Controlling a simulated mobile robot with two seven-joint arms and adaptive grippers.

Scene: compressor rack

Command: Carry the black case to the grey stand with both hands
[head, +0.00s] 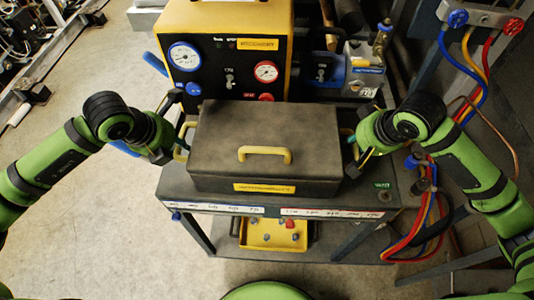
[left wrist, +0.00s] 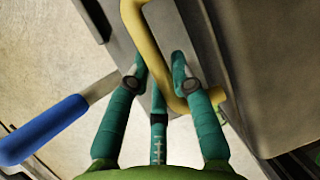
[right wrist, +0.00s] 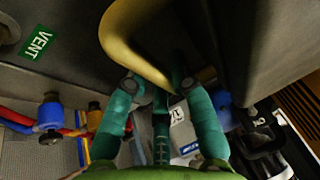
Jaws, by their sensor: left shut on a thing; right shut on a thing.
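The black case (head: 265,145) is closed and level, with a yellow front handle and a yellow label. It is on or just above a dark grey bench top (head: 375,190); I cannot tell whether they touch. My left gripper (head: 180,150) is shut on the yellow side handle (left wrist: 165,60) at the case's left end. My right gripper (head: 350,150) is shut on the yellow side handle (right wrist: 125,45) at the right end. In the head view the fingers are partly hidden by the wrists. I cannot tell for sure which surface is the grey stand.
A yellow machine with gauges (head: 228,50) stands right behind the case. Blue, yellow and red hoses (head: 430,205) hang at the right. A yellow tray (head: 272,233) sits on the lower level. Open floor (head: 90,215) lies to the left.

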